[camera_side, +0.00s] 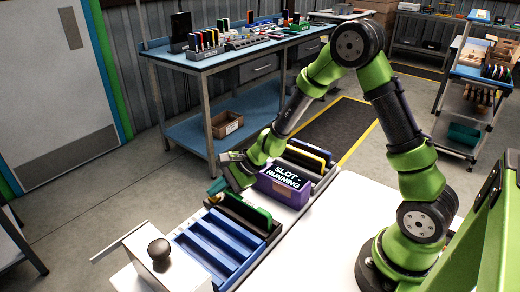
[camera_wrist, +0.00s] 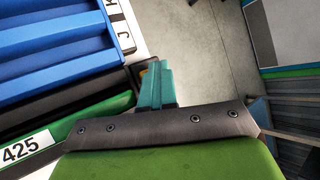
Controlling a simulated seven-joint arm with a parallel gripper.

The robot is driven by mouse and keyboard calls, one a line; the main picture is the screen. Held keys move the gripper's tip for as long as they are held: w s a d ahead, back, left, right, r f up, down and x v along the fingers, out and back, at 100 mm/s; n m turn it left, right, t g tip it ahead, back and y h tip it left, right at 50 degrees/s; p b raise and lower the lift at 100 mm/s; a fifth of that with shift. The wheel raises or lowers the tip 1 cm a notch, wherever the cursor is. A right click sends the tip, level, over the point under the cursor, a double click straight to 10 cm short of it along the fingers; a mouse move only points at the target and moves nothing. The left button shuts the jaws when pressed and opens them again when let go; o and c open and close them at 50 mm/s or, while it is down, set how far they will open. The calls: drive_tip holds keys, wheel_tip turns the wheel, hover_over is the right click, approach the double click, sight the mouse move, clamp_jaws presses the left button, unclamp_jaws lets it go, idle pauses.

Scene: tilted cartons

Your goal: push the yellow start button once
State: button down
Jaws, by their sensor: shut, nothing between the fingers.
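A small yellow patch (camera_wrist: 143,76), likely the start button, shows beside my fingertips in the wrist view, on a dark block at the end of the black holder. My fingers hide part of it. In the side view a tiny yellowish spot (camera_side: 213,199) shows just under my fingertips. My gripper (camera_side: 216,188) has teal fingers, closed together and empty, pointing down at this spot; they also show in the wrist view (camera_wrist: 155,75). I cannot tell whether they touch the button. A purple box (camera_side: 283,190) carries a display reading "SLOT - RUNNING".
A green panel (camera_side: 247,211) stands in a black holder beside the gripper. A blue slotted rack (camera_side: 208,250) is in front. A white box with a black knob (camera_side: 159,249) stands at the front left. Black, yellow and blue panels stand behind the purple box.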

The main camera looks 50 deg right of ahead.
sight(218, 198)
drive_tip(key=shift+r, duration=0.85)
drive_tip(key=shift+r, duration=0.1)
drive_tip(key=shift+r, duration=2.45)
drive_tip(key=shift+s, duration=0.1)
